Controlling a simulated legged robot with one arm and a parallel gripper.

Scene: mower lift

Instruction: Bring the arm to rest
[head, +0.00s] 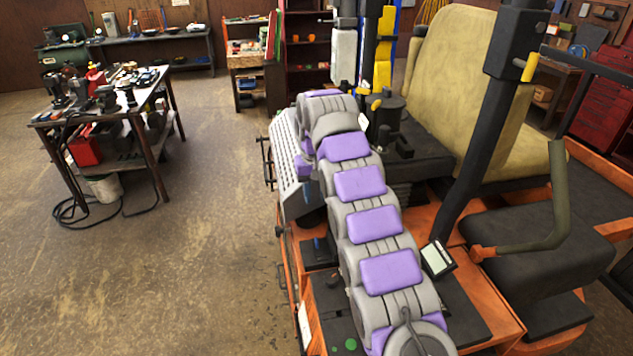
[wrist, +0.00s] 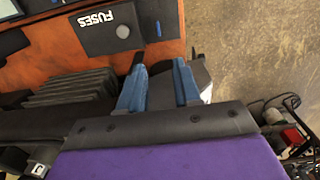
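My arm (head: 372,225), grey with purple pads, reaches up and forward over the orange mower (head: 480,300). Its far end bends down on the left side of the mower, mostly hidden behind the arm in the head view. In the wrist view, the two blue fingers of my gripper (wrist: 159,68) stand apart, with no held object visible between them. The fingers are close to an orange panel (wrist: 60,50) with a dark plate marked FUSES (wrist: 105,27). I cannot tell whether they touch it.
The mower's seat (head: 450,80), dark post (head: 490,120) and olive-green lever (head: 555,205) stand right of my arm. A cluttered workbench (head: 125,115) stands at left with a bucket (head: 105,187) beneath. The floor (head: 215,220) between bench and mower is clear.

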